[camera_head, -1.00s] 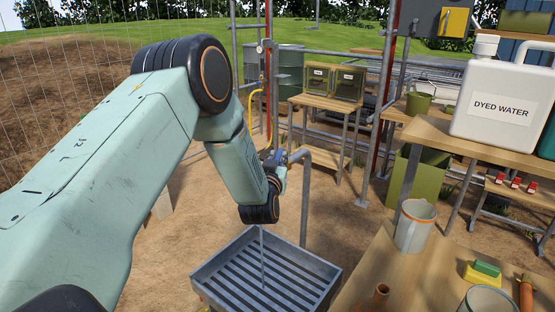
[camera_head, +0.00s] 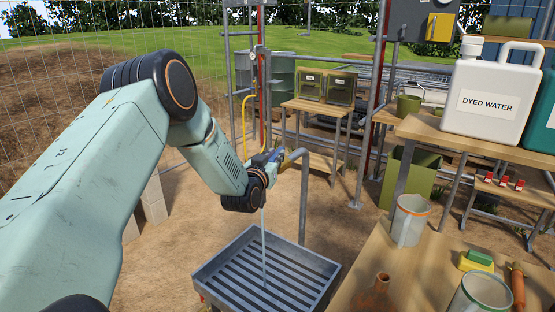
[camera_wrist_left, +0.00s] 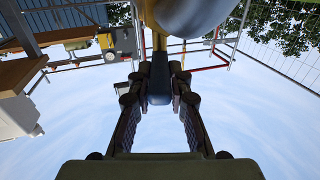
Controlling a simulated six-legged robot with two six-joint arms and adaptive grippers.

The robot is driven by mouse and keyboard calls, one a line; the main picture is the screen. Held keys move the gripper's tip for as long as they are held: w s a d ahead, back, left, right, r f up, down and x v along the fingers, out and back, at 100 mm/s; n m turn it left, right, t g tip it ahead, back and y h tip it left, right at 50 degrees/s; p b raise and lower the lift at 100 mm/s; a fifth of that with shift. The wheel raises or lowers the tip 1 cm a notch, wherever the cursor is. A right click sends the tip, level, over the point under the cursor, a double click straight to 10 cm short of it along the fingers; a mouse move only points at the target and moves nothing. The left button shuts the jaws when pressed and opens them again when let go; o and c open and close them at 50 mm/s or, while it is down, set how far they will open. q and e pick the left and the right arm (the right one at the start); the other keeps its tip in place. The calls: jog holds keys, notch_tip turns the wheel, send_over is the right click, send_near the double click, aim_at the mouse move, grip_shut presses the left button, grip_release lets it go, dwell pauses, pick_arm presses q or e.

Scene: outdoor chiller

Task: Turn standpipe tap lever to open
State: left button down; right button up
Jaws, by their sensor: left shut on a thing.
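The standpipe (camera_head: 304,195) rises behind the grated tray and bends left at its top to the tap, mostly hidden by my left wrist. My left gripper (camera_head: 268,158) is at the tap end. In the left wrist view, the fingers of my left gripper (camera_wrist_left: 159,100) are closed on the dark blue lever (camera_wrist_left: 158,85), which lies between them. A rounded metal tap body (camera_wrist_left: 190,14) shows beyond it. A thin pale stream of water (camera_head: 263,235) falls from below my wrist into the tray (camera_head: 318,297). My right gripper is not in view.
A wooden table (camera_head: 400,275) at the right front holds a mug (camera_head: 410,220), a sponge and other items. A white dyed water jug (camera_head: 490,100) stands on a higher bench behind. A wire fence (camera_head: 60,60) is at the left. Bare ground lies around the tray.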

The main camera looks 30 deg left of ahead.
pick_arm(q)
jog(key=shift+a+r+m+h, duration=0.1)
jog(key=shift+a+m+h, duration=0.3)
jog(key=shift+h, duration=0.2)
jog(key=shift+s+a+m+t+h+b, duration=0.15)
jog(key=shift+a+m+h+b, duration=0.1)
jog(key=shift+m+h, duration=0.45)
jog(key=shift+w+a+m+t+h+b, duration=0.15)
jog(key=shift+m+h, duration=0.25)
jog(key=shift+h, duration=0.6)
jog(key=shift+a+r+h, duration=0.1)
jog(key=shift+h, duration=0.2)
jog(key=c, duration=1.2)
grip_release()
jog(key=shift+s, duration=0.2)
jog(key=shift+s+a, duration=0.15)
jog(key=shift+s, duration=5.8)
